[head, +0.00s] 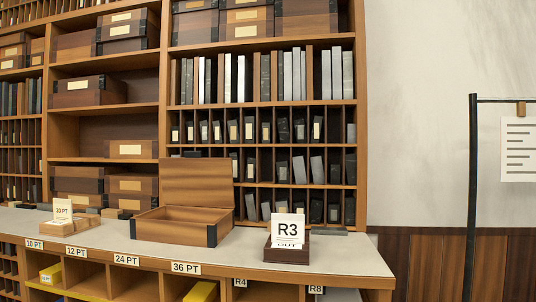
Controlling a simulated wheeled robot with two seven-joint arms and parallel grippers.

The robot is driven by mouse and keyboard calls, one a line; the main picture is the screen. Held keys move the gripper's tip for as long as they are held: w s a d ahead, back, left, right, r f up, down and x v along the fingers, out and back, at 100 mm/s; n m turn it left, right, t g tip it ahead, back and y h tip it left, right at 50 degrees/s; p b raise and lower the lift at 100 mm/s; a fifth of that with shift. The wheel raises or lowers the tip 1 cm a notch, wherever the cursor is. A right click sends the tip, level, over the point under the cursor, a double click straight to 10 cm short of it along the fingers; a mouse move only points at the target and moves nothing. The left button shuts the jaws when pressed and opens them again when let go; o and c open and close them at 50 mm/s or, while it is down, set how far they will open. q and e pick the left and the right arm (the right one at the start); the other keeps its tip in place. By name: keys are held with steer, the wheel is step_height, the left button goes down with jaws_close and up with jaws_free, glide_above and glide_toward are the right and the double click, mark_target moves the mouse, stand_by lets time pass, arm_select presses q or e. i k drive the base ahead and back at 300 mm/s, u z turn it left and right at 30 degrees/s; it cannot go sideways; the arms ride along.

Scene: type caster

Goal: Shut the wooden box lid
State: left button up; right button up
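A wooden box (183,225) with dark corner fittings sits on the pale counter, left of the view's middle. Its lid (197,181) stands open and roughly upright at the back edge of the box. The inside of the box looks empty from here. Neither of my grippers shows in the head view.
A small card holder with an R3 sign (287,235) stands right of the box on the counter (345,256). A holder with a 30 PT card (64,218) stands to the left. Shelves (166,70) of boxes and slabs rise behind. Counter space lies between these things.

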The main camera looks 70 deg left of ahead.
mark_target(192, 180)
steer(key=z, duration=0.15)
steer(key=k, duration=0.7)
steer(key=u, duration=0.95)
